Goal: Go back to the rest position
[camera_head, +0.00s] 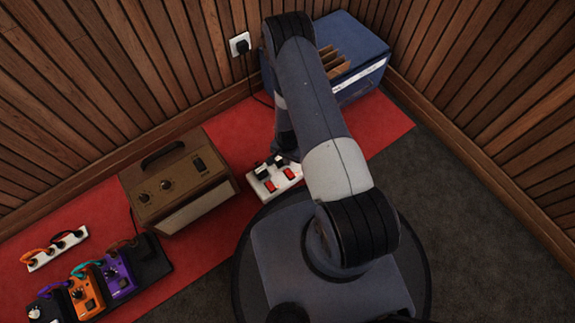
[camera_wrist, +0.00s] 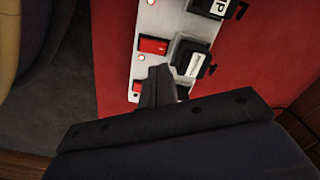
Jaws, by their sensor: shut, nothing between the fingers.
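My gripper (camera_wrist: 160,75) shows in the wrist view, its fingers shut together with nothing between them. They sit over a white power strip (camera_wrist: 143,28), partly covering it; whether they touch it I cannot tell. A red switch (camera_wrist: 153,45) and black labelled plugs (camera_wrist: 189,58) show on the strip, with small lights beside the switches. In the head view the same power strip (camera_head: 262,187) lies on the red mat, just left of my arm. There my arm hides most of my gripper.
A brown amplifier (camera_head: 180,180) stands left of the strip. Several pedals (camera_head: 87,290) and a small white strip (camera_head: 56,248) are at lower left. A blue crate (camera_head: 355,60) stands behind my arm, near a wall outlet (camera_head: 240,44). Slatted walls close the corner; grey carpet (camera_head: 455,200) is clear at right.

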